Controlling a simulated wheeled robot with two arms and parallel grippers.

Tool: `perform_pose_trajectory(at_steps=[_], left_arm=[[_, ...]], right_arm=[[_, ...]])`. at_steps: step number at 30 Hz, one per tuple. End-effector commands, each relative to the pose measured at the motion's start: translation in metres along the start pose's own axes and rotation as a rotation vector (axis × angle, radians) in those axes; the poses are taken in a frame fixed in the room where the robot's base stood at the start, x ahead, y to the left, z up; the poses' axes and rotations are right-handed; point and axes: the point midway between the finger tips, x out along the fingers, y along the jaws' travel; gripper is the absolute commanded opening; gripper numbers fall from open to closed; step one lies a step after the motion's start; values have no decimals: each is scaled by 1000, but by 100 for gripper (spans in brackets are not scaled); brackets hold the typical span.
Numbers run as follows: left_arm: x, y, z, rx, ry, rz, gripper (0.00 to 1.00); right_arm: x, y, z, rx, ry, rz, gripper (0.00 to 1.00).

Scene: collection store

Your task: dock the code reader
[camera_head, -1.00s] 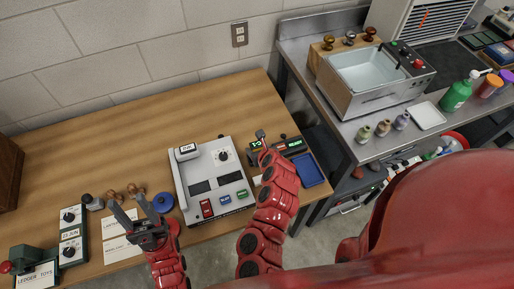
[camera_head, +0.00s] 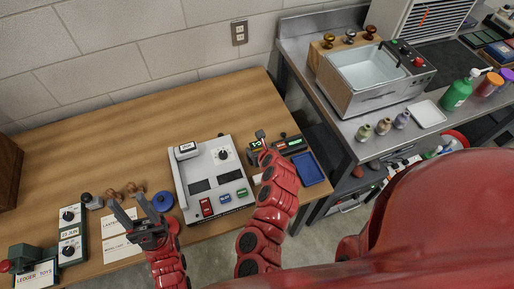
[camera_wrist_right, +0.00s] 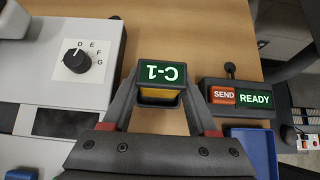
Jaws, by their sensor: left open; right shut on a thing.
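In the head view the reader (camera_head: 256,144) is small, at the back right of the desk, partly hidden by my right arm. My right gripper is shut on it. Beside it on the right is a dark unit with a red SEND key and a green READY display (camera_wrist_right: 255,98); the head view shows this unit too (camera_head: 291,144). My left gripper (camera_head: 138,210) is open and empty over the desk's front left.
A grey-white console (camera_head: 235,173) with a dial and coloured keys stands left of my right arm. A blue tray (camera_head: 308,170) lies near the desk's right edge. Paper cards (camera_head: 118,248), a blue round object (camera_head: 163,201) and a dial box (camera_head: 72,235) are near my left gripper. The back-left desk is clear.

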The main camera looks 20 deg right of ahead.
Motion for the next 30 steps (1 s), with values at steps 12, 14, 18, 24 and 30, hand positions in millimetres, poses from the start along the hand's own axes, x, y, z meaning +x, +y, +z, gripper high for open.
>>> perform_pose_trajectory(at_steps=[12, 14, 18, 24, 30], left_arm=[[2, 0, 0, 0, 0, 0, 50], [2, 0, 0, 0, 0, 0, 50], [2, 0, 0, 0, 0, 0, 50], [0, 0, 0, 0, 0, 0, 50], [-3, 0, 0, 0, 0, 0, 50]], right_arm=[[0, 0, 0, 2, 0, 1, 0], [0, 0, 0, 3, 0, 1, 0], [0, 0, 0, 0, 0, 0, 0], [1, 0, -1, 0, 0, 0, 0], [4, 0, -4, 0, 0, 0, 0]])
